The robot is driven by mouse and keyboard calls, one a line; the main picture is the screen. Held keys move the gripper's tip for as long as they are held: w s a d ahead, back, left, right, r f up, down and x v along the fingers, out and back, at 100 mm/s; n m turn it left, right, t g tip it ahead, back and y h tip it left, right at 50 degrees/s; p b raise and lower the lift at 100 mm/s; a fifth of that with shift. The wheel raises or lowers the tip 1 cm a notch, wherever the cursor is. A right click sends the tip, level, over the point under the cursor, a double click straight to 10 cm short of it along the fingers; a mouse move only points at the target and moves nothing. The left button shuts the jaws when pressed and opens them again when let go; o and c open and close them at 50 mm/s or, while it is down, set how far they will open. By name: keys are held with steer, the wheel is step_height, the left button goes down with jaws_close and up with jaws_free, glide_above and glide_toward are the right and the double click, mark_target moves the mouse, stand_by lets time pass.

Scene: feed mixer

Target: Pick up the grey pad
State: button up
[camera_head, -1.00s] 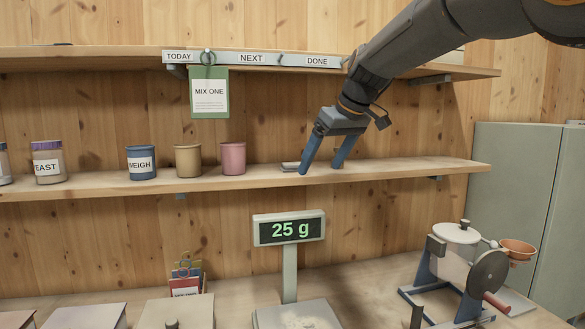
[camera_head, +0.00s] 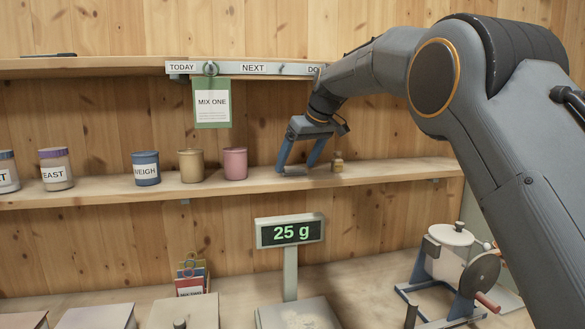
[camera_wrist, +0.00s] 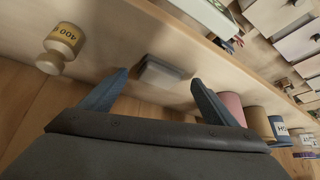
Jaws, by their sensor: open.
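The grey pad (camera_head: 295,172) lies flat on the middle wooden shelf, right of the pink cup. In the wrist view the pad (camera_wrist: 160,73) shows between and just beyond the two blue fingertips. My gripper (camera_head: 296,168) is open and empty at the shelf, with its fingers on either side of the pad in the head view. The wrist view also shows my gripper (camera_wrist: 158,77) with its fingers spread wider than the pad. I cannot tell whether a finger touches the pad.
The pink cup (camera_head: 235,163) is on the other side. The upper shelf (camera_head: 100,67) lies above. A scale display (camera_head: 290,231) reads 25 g below.

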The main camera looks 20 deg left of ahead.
steer(key=shift+w+a+f+p, duration=0.25)
steer(key=shift+a+f+p, duration=0.15)
steer(key=shift+f+p, duration=0.15)
steer(key=shift+c, duration=0.3)
steer(key=c, duration=1.1)
